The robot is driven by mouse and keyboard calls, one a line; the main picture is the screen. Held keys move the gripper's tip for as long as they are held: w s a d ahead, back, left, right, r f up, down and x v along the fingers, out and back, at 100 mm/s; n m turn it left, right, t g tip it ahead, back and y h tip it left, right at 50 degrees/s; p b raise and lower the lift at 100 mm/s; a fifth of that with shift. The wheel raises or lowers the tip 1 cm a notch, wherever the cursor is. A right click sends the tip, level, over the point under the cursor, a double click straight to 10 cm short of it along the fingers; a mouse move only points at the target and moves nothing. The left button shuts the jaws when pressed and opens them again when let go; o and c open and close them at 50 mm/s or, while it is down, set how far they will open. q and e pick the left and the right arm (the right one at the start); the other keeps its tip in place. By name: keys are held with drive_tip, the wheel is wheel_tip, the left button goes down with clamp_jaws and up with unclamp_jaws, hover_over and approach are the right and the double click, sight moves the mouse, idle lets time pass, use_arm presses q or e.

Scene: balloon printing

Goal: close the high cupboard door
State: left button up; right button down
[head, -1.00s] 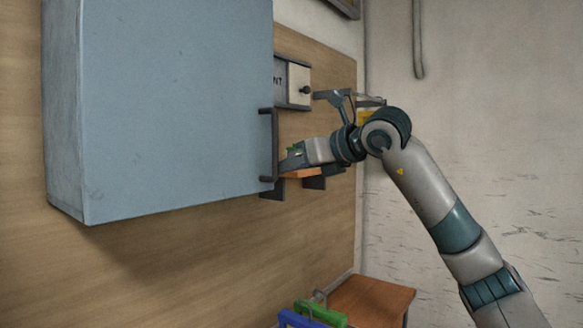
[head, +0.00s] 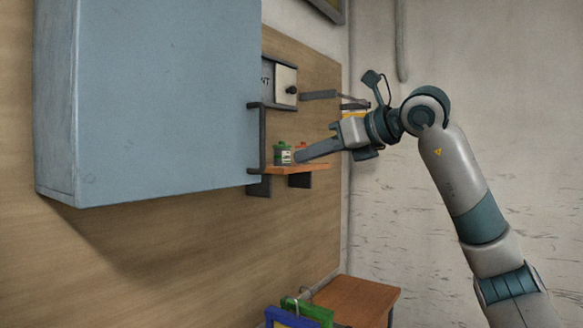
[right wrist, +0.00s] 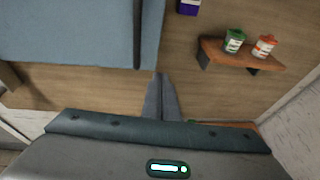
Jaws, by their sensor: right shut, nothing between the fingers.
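The high cupboard (head: 165,100) hangs on the wood-panelled wall at the left of the head view. Its blue-grey front lies flush on the box with no gap showing, so the door looks closed. A dark bar handle (head: 254,138) is at its right edge. In the right wrist view the cupboard front (right wrist: 80,30) fills the upper left, with the handle (right wrist: 137,30) upright along its edge. My right gripper (head: 300,157) is shut and empty, to the right of the handle and apart from it; its fingers (right wrist: 162,95) point at bare wall panel. My left gripper is not in view.
A small wooden shelf (head: 310,169) right of the cupboard holds a green-lidded jar (head: 283,153) and an orange-lidded one (right wrist: 264,45). A white box with a dark knob (head: 286,86) is above it. A wooden table (head: 355,298) stands below, with green and blue frames in front.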

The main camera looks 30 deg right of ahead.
drive_tip(key=v, duration=0.4)
drive_tip(key=shift+s+d+r+b, duration=0.15)
drive_tip(key=shift+s+b, duration=0.05)
drive_tip(key=shift+b, duration=0.2)
drive_tip(key=shift+s, duration=0.1)
